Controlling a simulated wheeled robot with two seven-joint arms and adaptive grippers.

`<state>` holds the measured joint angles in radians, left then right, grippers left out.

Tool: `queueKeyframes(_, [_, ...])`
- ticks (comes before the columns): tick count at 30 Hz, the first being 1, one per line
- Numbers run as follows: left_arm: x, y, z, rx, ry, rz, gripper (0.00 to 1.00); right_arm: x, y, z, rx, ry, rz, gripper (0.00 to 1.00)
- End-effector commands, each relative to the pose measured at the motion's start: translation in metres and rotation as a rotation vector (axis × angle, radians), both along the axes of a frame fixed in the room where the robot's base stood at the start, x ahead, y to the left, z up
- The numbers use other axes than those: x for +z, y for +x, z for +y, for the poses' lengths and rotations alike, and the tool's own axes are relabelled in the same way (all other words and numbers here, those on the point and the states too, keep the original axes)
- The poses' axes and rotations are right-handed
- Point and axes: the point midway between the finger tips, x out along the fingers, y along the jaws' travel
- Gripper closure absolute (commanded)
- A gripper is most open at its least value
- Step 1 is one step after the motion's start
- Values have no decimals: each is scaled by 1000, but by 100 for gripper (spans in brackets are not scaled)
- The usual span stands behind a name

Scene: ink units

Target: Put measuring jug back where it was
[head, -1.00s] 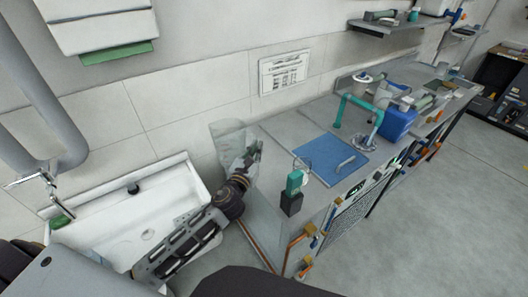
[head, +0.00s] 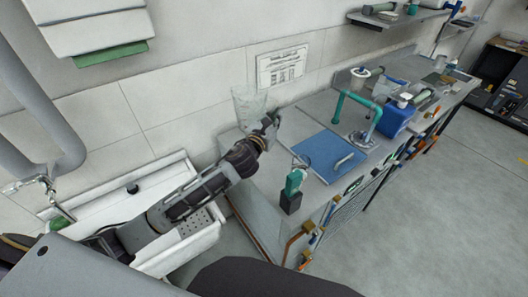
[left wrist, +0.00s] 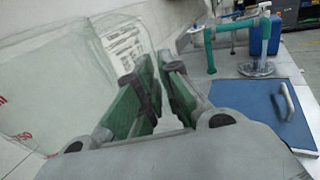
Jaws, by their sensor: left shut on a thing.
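The measuring jug (head: 250,104) is clear and see-through. In the head view it is at the left end of the grey counter, in front of the tiled wall. My left gripper (head: 271,124) is shut on the jug and holds it from its right side. In the left wrist view the jug (left wrist: 50,95) fills the left side, with red marks on its wall, and the green-padded fingers of my left gripper (left wrist: 155,75) are close together beside it. I cannot tell whether the jug's base touches the counter. My right gripper is not in view.
A blue mat (head: 326,157) with a handle lies on the counter (head: 250,197). A teal and black bottle-like item (head: 293,190) stands at the front edge. A green pipe stand (head: 357,115) and a blue canister (head: 398,117) are farther right. A white sink (head: 95,205) is at left.

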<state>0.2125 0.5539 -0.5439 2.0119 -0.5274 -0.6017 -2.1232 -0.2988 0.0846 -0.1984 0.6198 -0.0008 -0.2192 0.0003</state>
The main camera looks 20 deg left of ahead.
Motion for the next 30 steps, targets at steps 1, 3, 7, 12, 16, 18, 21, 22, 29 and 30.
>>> queueKeyframes(1, [4, 5, -3, -9, 4, -3, 100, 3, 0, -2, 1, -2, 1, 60])
queueKeyframes(3, [4, 11, -6, -21, 4, -3, 100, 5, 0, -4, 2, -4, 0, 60])
queueKeyframes(7, [0, 23, -14, -45, 6, -2, 100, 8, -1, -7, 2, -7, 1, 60])
queueKeyframes(12, [-22, 36, -22, -82, 4, 1, 100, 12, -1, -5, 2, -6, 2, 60])
queueKeyframes(16, [-45, 41, -26, -108, 3, 2, 100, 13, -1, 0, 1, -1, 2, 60])
queueKeyframes(18, [-56, 41, -28, -119, 1, 2, 100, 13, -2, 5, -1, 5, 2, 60])
queueKeyframes(21, [-67, 41, -30, -130, 0, 1, 100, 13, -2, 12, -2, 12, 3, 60])
queueKeyframes(22, [-70, 41, -30, -133, 0, 1, 100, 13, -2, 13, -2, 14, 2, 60])
queueKeyframes(29, [-81, 41, -32, -143, 0, 0, 100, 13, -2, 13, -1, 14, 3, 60])
queueKeyframes(30, [-82, 41, -32, -144, 0, 0, 100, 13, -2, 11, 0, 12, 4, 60])
